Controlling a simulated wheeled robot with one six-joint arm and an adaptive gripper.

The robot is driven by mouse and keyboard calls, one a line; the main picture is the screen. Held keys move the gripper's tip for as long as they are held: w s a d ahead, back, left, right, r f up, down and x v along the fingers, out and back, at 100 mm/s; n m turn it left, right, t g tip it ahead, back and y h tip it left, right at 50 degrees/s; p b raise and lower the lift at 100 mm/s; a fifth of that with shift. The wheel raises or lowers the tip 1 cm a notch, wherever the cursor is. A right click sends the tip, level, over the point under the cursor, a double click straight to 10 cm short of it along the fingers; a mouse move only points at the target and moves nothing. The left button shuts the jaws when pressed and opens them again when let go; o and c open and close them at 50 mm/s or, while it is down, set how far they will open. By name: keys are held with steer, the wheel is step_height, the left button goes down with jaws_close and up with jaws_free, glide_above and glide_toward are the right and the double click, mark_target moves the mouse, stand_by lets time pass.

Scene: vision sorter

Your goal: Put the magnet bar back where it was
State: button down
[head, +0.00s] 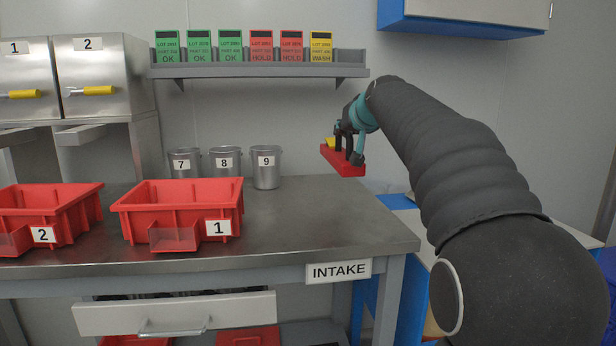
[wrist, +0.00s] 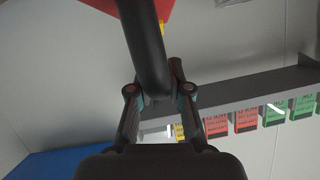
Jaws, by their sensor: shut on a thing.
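The magnet bar (head: 346,168) is a red bar with a yellow part on top. In the head view it hangs in the air to the right of the metal cups, over the table's back right part or beyond it; I cannot tell which.
A grey wall shelf (head: 250,72) with several green, red and yellow lot cards is up to the left. Metal cups (head: 265,168) and red bins (head: 135,205) stand on the steel table (head: 320,215). A blue cabinet (head: 455,27) hangs above. The table's right part is clear.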

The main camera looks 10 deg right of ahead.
steer(key=shift+w+a+f+p, duration=0.1)
steer(key=shift+w+a+f, duration=1.15)
steer(key=shift+f, duration=0.4)
steer(key=shift+w+a+f+p, duration=0.1)
steer(key=shift+w+a+f, duration=1.1)
steer(key=shift+f, duration=0.5)
steer(key=shift+w+a+f+p, duration=0.1)
steer(key=shift+w+a+f, duration=0.95)
steer(key=shift+w+f, duration=0.5)
steer(key=shift+s+f, duration=0.15)
steer(key=shift+f, duration=0.15)
steer(key=c, duration=1.1)
jaws_free()
steer(key=shift+s, duration=0.1)
steer(key=b+v, duration=0.1)
steer(key=v, duration=1.1)
steer(key=shift+b, duration=0.35)
